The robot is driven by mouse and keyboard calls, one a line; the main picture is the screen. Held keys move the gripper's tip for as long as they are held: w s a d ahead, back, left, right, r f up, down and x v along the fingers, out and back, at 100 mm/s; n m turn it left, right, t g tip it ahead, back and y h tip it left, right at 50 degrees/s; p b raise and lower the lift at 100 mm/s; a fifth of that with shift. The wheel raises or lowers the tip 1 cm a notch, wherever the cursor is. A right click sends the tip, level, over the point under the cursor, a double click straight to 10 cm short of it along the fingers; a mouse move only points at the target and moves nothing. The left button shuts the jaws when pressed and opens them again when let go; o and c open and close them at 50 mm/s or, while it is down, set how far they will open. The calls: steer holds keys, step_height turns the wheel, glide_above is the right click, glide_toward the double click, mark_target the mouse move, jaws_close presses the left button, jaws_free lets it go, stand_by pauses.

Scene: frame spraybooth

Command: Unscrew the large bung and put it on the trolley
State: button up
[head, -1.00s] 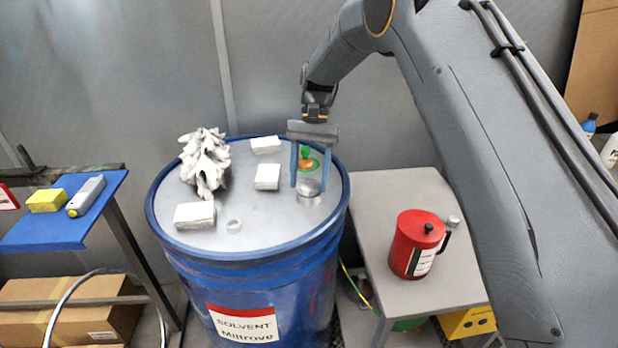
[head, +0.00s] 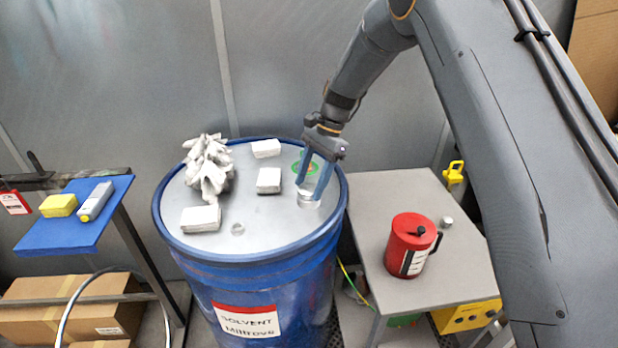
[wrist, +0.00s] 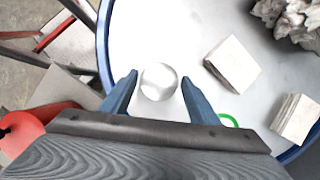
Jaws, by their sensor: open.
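The large bung (head: 307,198) is a silvery round cap on the right part of the lid of the blue drum (head: 262,286). It also shows in the wrist view (wrist: 158,82). My gripper (head: 312,189) is open, pointing down at the bung. In the wrist view its blue fingers flank the bung with a gap on each side, and nothing is held. I cannot tell the exact fingertip height. A grey table (head: 375,195), perhaps the trolley, stands right of the drum.
White blocks (head: 201,219) and crumpled white gloves (head: 208,168) lie on the lid. A green ring (head: 297,167) is behind my fingers. A red can (head: 410,245) and a small silvery cap (head: 447,222) stand on the grey table. A blue shelf (head: 75,228) is at left.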

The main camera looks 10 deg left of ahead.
steer(key=shift+m+p, duration=0.35)
steer(key=shift+m, duration=0.35)
steer(key=m+p, duration=0.1)
steer(key=m+t+p, duration=0.1)
steer(key=shift+s+d+r+m+y, duration=0.1)
steer(key=shift+s+r+m+y, duration=0.1)
steer(key=shift+m+y, duration=0.2)
steer(key=shift+f+m+t+p, duration=0.1)
steer(key=shift+m+t+p, duration=0.4)
steer(key=shift+m, duration=0.2)
steer(key=m+t, duration=0.1)
steer(key=m, duration=0.4)
steer(key=shift+f+t, duration=0.1)
steer(key=shift+t, duration=0.3)
steer(key=m+t, duration=0.1)
steer(key=m, duration=0.2)
steer(key=shift+s, duration=0.2)
steer(key=shift+s+m+t+h, duration=0.1)
steer(key=shift+m+t+h, duration=0.35)
steer(key=shift+m, duration=1)
steer(key=shift+m+t+h, duration=0.35)
steer(key=shift+m+t, duration=0.2)
steer(key=shift+m, duration=0.9)
